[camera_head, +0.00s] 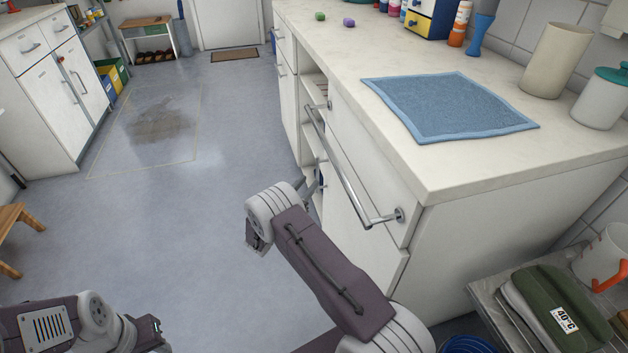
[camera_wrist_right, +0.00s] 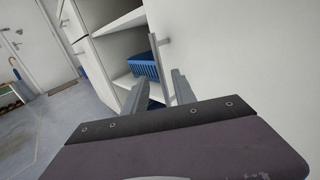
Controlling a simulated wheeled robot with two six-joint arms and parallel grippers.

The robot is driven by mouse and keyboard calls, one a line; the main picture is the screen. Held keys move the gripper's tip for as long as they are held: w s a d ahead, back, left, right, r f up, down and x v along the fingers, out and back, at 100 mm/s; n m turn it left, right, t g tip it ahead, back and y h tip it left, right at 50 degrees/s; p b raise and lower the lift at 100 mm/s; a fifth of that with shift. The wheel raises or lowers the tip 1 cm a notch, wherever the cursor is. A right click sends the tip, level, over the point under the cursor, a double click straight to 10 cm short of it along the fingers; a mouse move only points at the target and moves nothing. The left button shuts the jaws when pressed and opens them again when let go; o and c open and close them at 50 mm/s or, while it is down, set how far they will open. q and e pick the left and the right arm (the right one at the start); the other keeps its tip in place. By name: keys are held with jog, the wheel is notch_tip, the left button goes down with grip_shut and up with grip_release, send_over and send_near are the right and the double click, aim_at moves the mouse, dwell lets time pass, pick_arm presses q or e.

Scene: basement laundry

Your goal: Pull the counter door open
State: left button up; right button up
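The counter door (camera_head: 345,232) is the white panel below the drawer front, and it looks shut. It fills the right of the right wrist view (camera_wrist_right: 240,60). Its upright bar handle (camera_wrist_right: 160,62) stands off the panel near the open shelves. My right gripper (camera_wrist_right: 162,88) is open, and the bar appears between its two fingers; contact cannot be told. In the head view the right gripper (camera_head: 311,186) is small and partly hidden by its own wrist, beside the door's far edge. My left gripper (camera_head: 157,340) is at the lower left, away from the counter, its fingers unclear.
A long metal bar (camera_head: 345,178) juts from the drawer front above the door. Open shelves with a blue basket (camera_wrist_right: 145,66) adjoin the door. A blue towel (camera_head: 448,105) lies on the countertop. A wooden stool (camera_head: 15,235) stands at left. The floor between is clear.

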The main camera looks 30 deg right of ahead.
aim_at(317, 173)
jog(key=b+x, duration=0.1)
jog(key=x, duration=0.3)
jog(key=shift+d+f, duration=0.15)
jog(key=shift+w+d, duration=0.2)
grip_shut()
jog(key=shift+a, duration=0.1)
dwell(1.0)
